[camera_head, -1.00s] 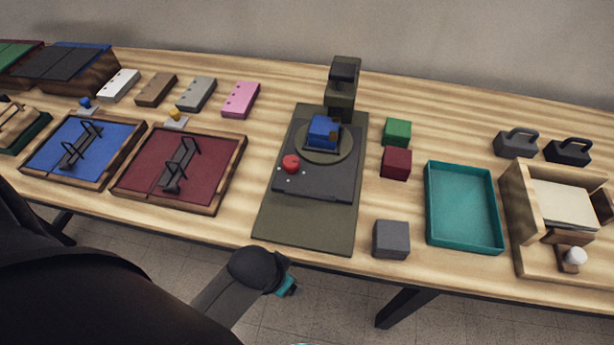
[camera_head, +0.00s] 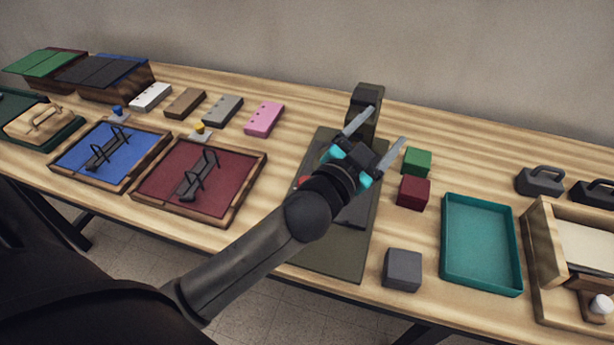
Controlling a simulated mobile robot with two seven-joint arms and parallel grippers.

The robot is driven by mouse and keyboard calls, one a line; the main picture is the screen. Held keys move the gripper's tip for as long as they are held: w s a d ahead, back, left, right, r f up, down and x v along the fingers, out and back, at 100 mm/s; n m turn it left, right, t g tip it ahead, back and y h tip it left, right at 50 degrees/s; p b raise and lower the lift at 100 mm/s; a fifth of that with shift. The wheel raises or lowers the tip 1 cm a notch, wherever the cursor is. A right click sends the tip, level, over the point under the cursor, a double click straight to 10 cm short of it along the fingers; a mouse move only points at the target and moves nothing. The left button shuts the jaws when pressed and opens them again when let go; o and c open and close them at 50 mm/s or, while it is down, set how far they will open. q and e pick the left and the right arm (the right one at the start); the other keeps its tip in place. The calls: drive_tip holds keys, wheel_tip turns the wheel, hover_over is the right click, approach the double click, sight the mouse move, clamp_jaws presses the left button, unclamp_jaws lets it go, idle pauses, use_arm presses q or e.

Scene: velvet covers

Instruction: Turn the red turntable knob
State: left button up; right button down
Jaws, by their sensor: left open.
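The red knob (camera_head: 304,181) sits on the dark turntable unit, and only a sliver of it shows beside my left wrist. The turntable base (camera_head: 330,262) is an olive plate with an upright post (camera_head: 366,106) at its back. My left gripper (camera_head: 374,130) is open over the turntable, its two pale fingers spread and pointing toward the back right. Its hand and forearm hide the round disc, the blue block on it and most of the knob. I cannot tell whether the gripper touches anything. My right gripper is not in view.
Right of the turntable stand a green cube (camera_head: 416,162), a dark red cube (camera_head: 413,193) and a grey cube (camera_head: 402,270). A teal tray (camera_head: 480,243) lies farther right. A red-lined tray (camera_head: 232,184) and a blue-lined tray (camera_head: 84,158) lie to the left.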

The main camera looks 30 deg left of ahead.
use_arm(q)
drive_tip(key=d+r+m+h, duration=0.8)
drive_tip(key=r+m+h, duration=0.1)
drive_tip(key=m+h, duration=0.1)
drive_tip(key=d+m+g+h, duration=0.5)
drive_tip(key=m+g, duration=0.1)
drive_tip(key=m, duration=0.1)
drive_tip(key=m+g+y, duration=0.3)
drive_tip(key=g+y, duration=0.9)
drive_tip(key=y, duration=0.5)
hover_over(307, 178)
wheel_tip(307, 178, down, 12)
drive_tip(key=f, duration=0.5)
drive_tip(key=f+b, duration=0.1)
drive_tip(key=f, duration=0.3)
drive_tip(key=s+f+b, duration=0.1)
drive_tip(key=f, duration=0.4)
drive_tip(key=shift+d+f, duration=0.25)
drive_tip(key=shift+f, duration=0.05)
drive_tip(key=shift+c, duration=0.4)
